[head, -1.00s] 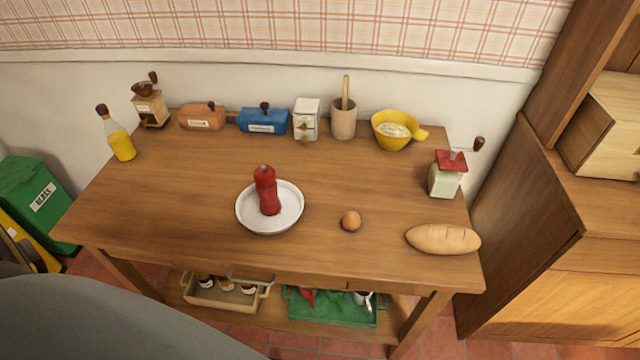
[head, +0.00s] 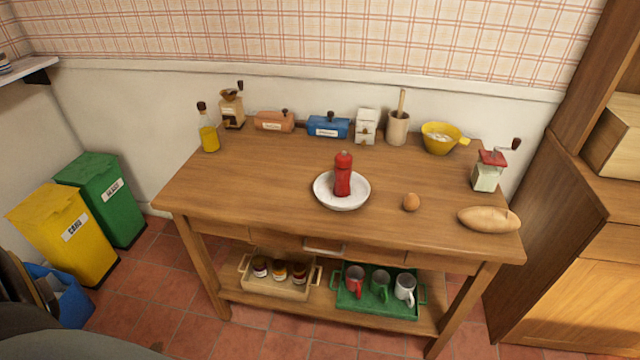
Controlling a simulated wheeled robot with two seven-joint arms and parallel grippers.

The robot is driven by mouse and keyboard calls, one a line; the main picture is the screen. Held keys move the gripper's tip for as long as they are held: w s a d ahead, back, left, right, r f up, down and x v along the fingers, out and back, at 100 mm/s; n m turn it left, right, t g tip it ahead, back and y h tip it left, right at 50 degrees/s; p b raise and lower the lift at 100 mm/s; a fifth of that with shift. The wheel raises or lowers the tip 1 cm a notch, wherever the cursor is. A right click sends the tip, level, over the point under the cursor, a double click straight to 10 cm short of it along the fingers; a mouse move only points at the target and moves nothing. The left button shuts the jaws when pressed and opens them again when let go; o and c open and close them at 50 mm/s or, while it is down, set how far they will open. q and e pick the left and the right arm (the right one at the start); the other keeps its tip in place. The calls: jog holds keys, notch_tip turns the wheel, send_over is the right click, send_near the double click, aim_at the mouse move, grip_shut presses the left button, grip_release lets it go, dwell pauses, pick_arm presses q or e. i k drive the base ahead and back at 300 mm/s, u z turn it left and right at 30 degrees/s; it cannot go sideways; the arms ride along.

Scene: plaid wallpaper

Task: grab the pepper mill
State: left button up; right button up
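A red pepper mill (head: 343,175) stands upright on a white plate (head: 325,198) near the front middle of the wooden table (head: 260,190). Nothing touches the mill except the plate under it. Neither of my grippers shows in the head view.
Along the back stand an oil bottle (head: 208,132), grinder (head: 231,109), boxes, mortar (head: 397,128) and yellow bowl (head: 440,138). Bins (head: 105,195) stand left. A cabinet (head: 560,290) stands close on the right.

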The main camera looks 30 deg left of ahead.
aim_at(341, 188)
jog(key=u, duration=1.1)
jog(key=i, duration=0.1)
jog(key=u, duration=0.15)
